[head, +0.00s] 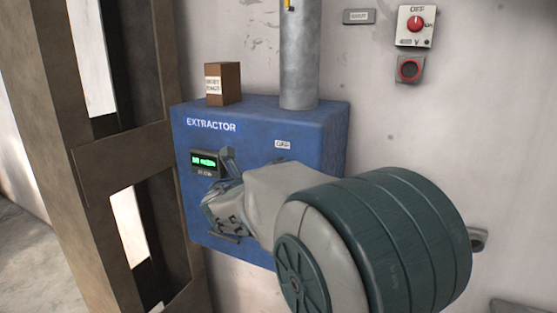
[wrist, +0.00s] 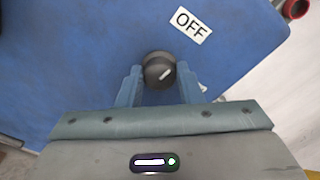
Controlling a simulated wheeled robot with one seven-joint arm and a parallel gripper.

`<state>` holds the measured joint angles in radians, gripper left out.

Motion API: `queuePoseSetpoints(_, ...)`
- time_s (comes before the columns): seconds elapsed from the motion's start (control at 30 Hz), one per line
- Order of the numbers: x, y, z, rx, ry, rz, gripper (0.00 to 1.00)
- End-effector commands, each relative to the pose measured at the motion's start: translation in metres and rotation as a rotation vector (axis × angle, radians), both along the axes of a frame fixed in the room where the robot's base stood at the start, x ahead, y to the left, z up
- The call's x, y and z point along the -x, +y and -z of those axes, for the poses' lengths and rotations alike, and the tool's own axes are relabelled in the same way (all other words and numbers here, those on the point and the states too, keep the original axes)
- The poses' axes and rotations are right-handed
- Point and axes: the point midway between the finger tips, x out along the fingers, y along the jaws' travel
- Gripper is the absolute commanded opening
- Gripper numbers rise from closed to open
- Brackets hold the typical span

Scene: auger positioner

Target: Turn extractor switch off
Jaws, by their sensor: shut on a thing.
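The blue extractor box (head: 320,130) hangs on the wall with a white "EXTRACTOR" label. Its switch, a round dark knob (wrist: 158,66) with a white pointer line, shows in the wrist view. The line slants toward the upper right, roughly toward the white OFF label (wrist: 190,25), which also shows in the head view (head: 283,144). My gripper (wrist: 159,78) is shut on the knob, one blue finger at each side. In the head view my gripper (head: 231,165) is in front of the box and the arm hides the knob.
A small display (head: 204,162) glows green on the box. A brown block (head: 223,84) and a grey pipe (head: 299,55) stand on top. A brown frame (head: 120,155) stands close at left.

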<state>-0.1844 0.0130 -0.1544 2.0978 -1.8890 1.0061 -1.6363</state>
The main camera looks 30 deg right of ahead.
Motion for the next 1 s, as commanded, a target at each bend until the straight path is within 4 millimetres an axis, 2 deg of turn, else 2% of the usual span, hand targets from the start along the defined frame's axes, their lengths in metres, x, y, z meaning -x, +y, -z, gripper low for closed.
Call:
queuePoseSetpoints(0.03, -0.0009, 0.0002, -0.0062, 0.018, 0.014, -0.001, 0.1)
queuePoseSetpoints(0.3, -0.0011, 0.0005, -0.0039, 0.067, 0.076, -0.001, 0.1)
queuePoseSetpoints(0.8, -0.001, 0.0003, -0.0024, 0.076, 0.089, -0.001, 0.09)
queuePoseSetpoints(0.83, -0.001, 0.0003, -0.0024, 0.076, 0.089, -0.001, 0.38)
queuePoseSetpoints(0.87, -0.001, 0.0002, -0.0024, 0.076, 0.089, -0.001, 0.46)
queuePoseSetpoints(0.9, -0.0009, 0.0002, -0.0022, 0.075, 0.09, -0.001, 0.52)
queuePoseSetpoints(1.0, -0.0006, 0.0001, -0.0015, 0.075, 0.09, 0.0, 0.52)
